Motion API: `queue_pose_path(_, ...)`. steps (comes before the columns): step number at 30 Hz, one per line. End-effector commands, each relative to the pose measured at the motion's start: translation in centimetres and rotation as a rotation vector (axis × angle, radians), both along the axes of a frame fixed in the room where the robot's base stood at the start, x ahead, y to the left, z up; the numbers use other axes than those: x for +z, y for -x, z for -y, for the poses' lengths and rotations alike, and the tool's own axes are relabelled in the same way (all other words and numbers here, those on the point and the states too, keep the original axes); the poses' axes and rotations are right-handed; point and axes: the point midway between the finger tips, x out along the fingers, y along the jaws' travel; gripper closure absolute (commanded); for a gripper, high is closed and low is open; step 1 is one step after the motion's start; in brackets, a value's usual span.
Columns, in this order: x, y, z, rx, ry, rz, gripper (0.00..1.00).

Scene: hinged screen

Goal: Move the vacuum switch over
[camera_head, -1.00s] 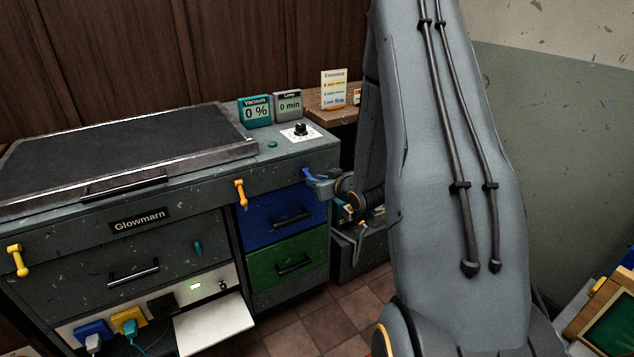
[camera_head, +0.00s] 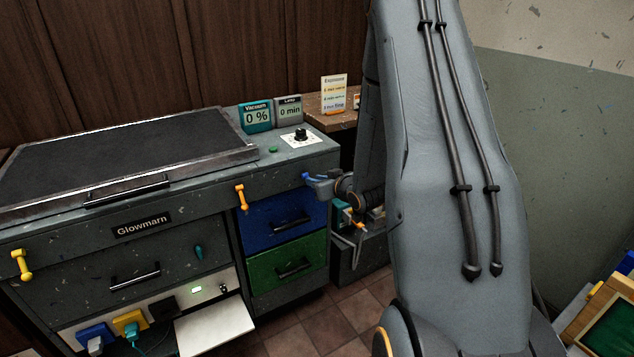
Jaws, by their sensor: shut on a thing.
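My gripper (camera_head: 313,182) is at the front right corner of the grey Glowmarn cabinet (camera_head: 190,180), shut on a small blue lever (camera_head: 306,177). The jaws and my wrist hide much of the lever. The teal vacuum display (camera_head: 256,117) on top reads 0 %.
Yellow-orange levers (camera_head: 240,197) (camera_head: 21,265) stick out from the front. A lamp display (camera_head: 289,109) reads 0 min beside a black dial (camera_head: 301,135). A white shelf (camera_head: 215,328) juts out low. My arm covers the middle right.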

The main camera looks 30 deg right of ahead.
Motion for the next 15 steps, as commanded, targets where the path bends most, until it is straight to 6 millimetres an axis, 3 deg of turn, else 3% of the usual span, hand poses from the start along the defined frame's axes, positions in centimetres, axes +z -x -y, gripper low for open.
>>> queue_pose_path(7,1.7,-0.4,0.0,0.001,0.002,0.007,0.94)
queue_pose_path(15,1.7,-0.5,0.1,-0.001,0.001,0.005,0.94)
